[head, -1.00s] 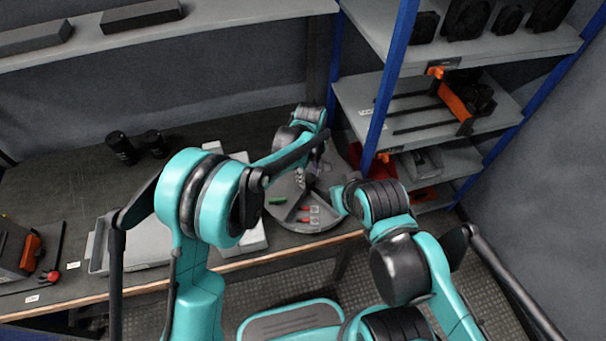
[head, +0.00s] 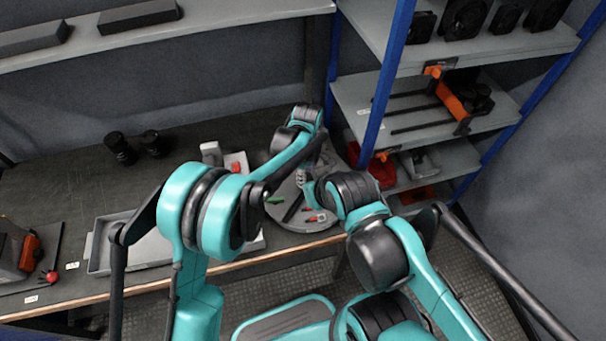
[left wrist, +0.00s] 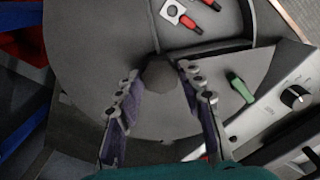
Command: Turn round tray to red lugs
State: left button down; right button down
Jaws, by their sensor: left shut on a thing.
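The round grey tray (head: 300,221) lies on the bench near its front right edge, split by thin dividers; it fills much of the left wrist view (left wrist: 85,60). My left gripper (left wrist: 160,88) is shut on the dark faceted knob (left wrist: 160,74) at the tray's middle, a finger on each side. Red lugs (left wrist: 190,22) lie in one compartment, one beside a pale plate with a hole; they also show at the tray's front in the head view (head: 318,218). A green piece (left wrist: 240,88) lies in the neighbouring compartment. My right gripper (head: 308,190) is over the tray, its fingers unclear.
A grey panel with a black dial (left wrist: 292,97) stands close beside the tray. A shallow grey bin (head: 100,245) is further left on the bench. A blue shelf post (head: 385,90) and a red bin (head: 378,168) are close on the right.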

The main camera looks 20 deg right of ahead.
dwell(0.3)
pick_arm(q)
jog(key=c, duration=1)
grip_release()
jog(key=shift+o, duration=0.2)
notch_tip(320, 180, up, 12)
jog(key=shift+a, duration=0.1)
